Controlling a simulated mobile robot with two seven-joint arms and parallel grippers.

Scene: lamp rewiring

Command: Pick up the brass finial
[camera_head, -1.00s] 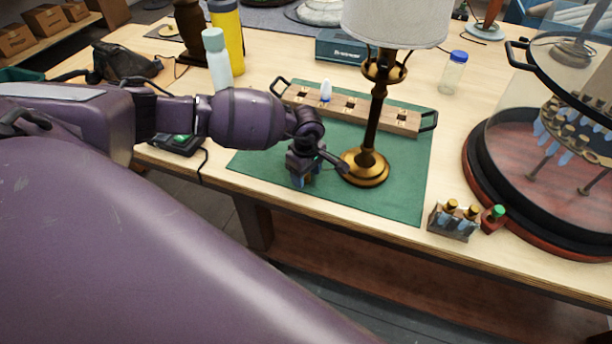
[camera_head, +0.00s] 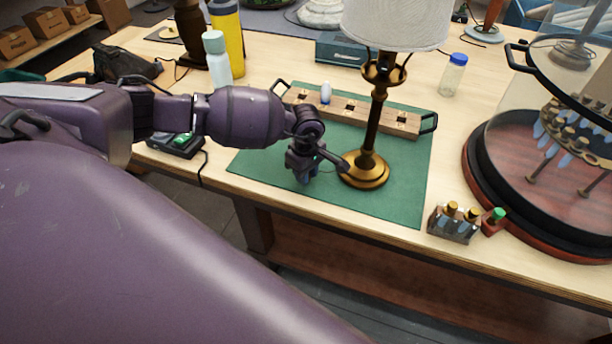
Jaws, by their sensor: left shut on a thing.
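My left gripper (camera_head: 305,177) points down at the green mat (camera_head: 400,196), just left of the lamp's base. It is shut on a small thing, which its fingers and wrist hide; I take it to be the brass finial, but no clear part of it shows. The table lamp (camera_head: 372,128) stands upright on the mat, with a pale shade (camera_head: 395,22) and a round brass base (camera_head: 364,170). My left wrist is very close to the lamp's base; I cannot tell whether they touch. My right gripper is not in view.
A wooden rack (camera_head: 400,121) with a white bulb (camera_head: 326,93) lies behind the lamp. A small holder (camera_head: 451,224) with brass-topped pieces sits at the front right, beside a large glass dome (camera_head: 530,105). Bottles (camera_head: 217,62) stand behind my left arm. The mat's front right is clear.

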